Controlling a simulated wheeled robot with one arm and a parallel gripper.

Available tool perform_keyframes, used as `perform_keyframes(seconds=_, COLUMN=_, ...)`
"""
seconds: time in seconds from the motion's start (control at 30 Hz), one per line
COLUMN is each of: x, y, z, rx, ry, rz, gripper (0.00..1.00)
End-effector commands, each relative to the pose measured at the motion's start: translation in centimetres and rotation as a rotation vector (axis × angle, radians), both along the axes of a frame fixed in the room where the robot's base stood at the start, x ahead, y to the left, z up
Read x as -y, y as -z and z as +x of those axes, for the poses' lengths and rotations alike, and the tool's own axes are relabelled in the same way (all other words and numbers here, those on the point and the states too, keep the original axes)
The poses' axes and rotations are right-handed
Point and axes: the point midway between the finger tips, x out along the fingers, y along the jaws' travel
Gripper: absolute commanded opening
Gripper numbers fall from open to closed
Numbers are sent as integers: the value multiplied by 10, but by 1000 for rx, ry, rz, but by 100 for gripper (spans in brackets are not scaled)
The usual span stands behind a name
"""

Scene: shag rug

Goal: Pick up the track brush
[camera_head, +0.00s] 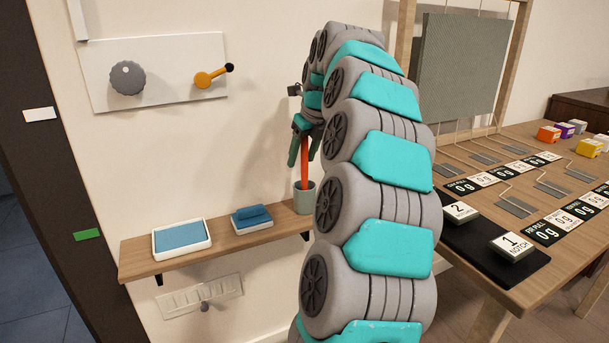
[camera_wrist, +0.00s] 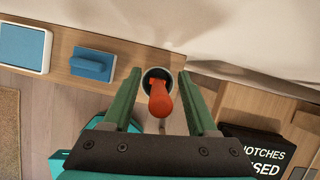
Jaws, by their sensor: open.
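An orange-red handle, which looks like the track brush (camera_head: 305,165), stands nearly upright in a small grey-green cup (camera_head: 304,197) on the wall shelf. Its lower end is hidden in the cup. In the wrist view the brush (camera_wrist: 160,98) points up toward the camera, with the cup (camera_wrist: 157,73) behind it. My gripper (camera_head: 303,158) is above the cup, pointing down. It is open, with one green finger on either side of the handle. In the wrist view the gripper (camera_wrist: 160,76) shows a gap between each finger and the handle.
The wooden shelf (camera_head: 140,258) also holds a blue pad in a white tray (camera_head: 181,236) and a blue block on a white base (camera_head: 251,217). A wall panel with a knob (camera_head: 127,78) is above. A table (camera_head: 480,266) with cards stands right.

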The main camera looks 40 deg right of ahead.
Motion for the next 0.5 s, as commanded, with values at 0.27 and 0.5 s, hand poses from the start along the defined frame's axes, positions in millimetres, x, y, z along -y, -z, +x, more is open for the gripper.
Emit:
perform_keyframes(seconds=0.27, x=0, y=8, z=3, rx=-1, ry=-1, rz=0, gripper=58)
perform_keyframes(seconds=0.5, x=0, y=8, z=3, rx=0, ry=-1, rz=0, gripper=35)
